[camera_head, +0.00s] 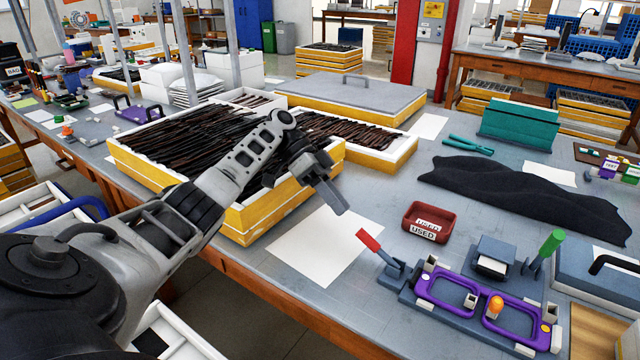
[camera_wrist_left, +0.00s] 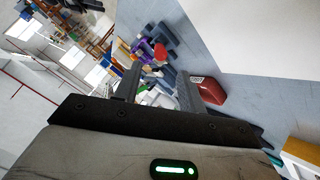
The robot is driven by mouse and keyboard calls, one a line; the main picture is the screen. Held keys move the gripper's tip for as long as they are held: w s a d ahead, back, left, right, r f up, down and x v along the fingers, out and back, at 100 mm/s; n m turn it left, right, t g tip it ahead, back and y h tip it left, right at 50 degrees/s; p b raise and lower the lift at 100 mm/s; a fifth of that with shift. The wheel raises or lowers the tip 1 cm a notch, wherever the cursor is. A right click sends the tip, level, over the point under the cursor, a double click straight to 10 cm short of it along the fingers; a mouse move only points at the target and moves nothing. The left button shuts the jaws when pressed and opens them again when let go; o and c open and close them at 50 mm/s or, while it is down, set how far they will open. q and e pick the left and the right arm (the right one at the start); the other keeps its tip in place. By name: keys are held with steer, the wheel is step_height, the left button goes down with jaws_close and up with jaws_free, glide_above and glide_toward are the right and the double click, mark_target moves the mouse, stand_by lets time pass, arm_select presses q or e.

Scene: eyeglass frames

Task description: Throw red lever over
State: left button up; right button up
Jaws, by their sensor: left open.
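The red lever (camera_head: 369,240) stands tilted up to the left on a grey clamp at the left end of the eyeglass fixture (camera_head: 465,318). A purple eyeglass frame (camera_head: 450,293) lies in that fixture. My left gripper (camera_head: 338,205) hangs above the white sheet, up and left of the red lever, apart from it. In the left wrist view (camera_wrist_left: 155,82) its two fingers are spread with nothing held between them. The red lever's tip (camera_wrist_left: 160,52) shows there beyond the gap between the fingers. My right gripper is not in view.
A green lever (camera_head: 552,243) stands at the fixture's right end. A red "USED" tray (camera_head: 426,222) is behind the fixture. A yellow-sided box of dark frames (camera_head: 245,218) sits left of my gripper. A white sheet (camera_head: 315,250) lies flat below it. A dark cloth (camera_head: 525,195) lies farther back.

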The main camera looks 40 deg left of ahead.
arm_select(q)
steer(key=v, duration=0.6)
stand_by(0.4)
stand_by(0.4)
stand_by(0.6)
